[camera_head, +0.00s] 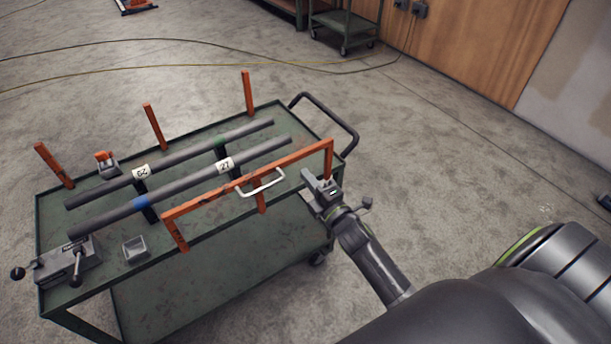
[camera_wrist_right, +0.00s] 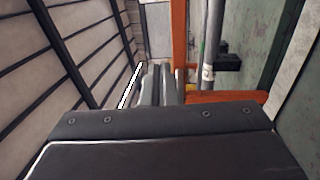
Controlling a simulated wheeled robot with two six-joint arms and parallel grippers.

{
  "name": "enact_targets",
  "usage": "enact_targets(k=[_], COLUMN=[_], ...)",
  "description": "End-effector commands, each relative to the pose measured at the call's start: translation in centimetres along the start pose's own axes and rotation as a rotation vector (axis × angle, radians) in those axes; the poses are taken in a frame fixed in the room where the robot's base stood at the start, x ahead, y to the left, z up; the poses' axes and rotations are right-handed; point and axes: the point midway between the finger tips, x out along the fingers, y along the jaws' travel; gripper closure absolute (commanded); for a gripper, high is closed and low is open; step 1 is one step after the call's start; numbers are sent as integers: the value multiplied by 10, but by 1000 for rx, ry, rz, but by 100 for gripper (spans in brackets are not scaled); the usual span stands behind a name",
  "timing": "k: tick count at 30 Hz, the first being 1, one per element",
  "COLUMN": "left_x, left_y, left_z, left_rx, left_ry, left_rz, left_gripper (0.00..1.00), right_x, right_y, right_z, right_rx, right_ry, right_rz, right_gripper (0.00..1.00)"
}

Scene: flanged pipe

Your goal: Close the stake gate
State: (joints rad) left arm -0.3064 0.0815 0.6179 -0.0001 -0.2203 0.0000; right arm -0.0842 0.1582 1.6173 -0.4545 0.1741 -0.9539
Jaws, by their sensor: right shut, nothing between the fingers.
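The orange stake gate (camera_head: 213,197) stands along the near long edge of the green cart, with a white handle (camera_head: 262,184) on its near side. Its top bar runs between two end legs, with a middle leg below the handle. My right gripper (camera_head: 312,178) is shut and empty, just outside the gate near its right end. Whether it touches the gate is unclear. In the right wrist view, the dark fingers (camera_wrist_right: 161,82) lie beside an orange bar (camera_wrist_right: 180,40), and another orange bar (camera_wrist_right: 225,97) crosses at right. My left gripper is out of view.
The cart (camera_head: 260,235) carries two grey pipes (camera_head: 190,155) on dark supports, labelled with white tags. Orange posts (camera_head: 154,126) line the far edge. A grey vise (camera_head: 68,262) and small tray (camera_head: 135,248) sit at left. Floor at right is open.

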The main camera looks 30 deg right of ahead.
Motion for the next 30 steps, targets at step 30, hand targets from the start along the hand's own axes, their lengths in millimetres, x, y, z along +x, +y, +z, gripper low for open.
enact_targets(k=[30], left_x=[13], left_y=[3], left_z=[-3], left_rx=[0], left_ry=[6], left_rz=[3], left_gripper=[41], right_x=[-91], right_y=[-10], right_z=[4], right_rx=[46], right_ry=[-19], right_rz=[-46], right_gripper=[100])
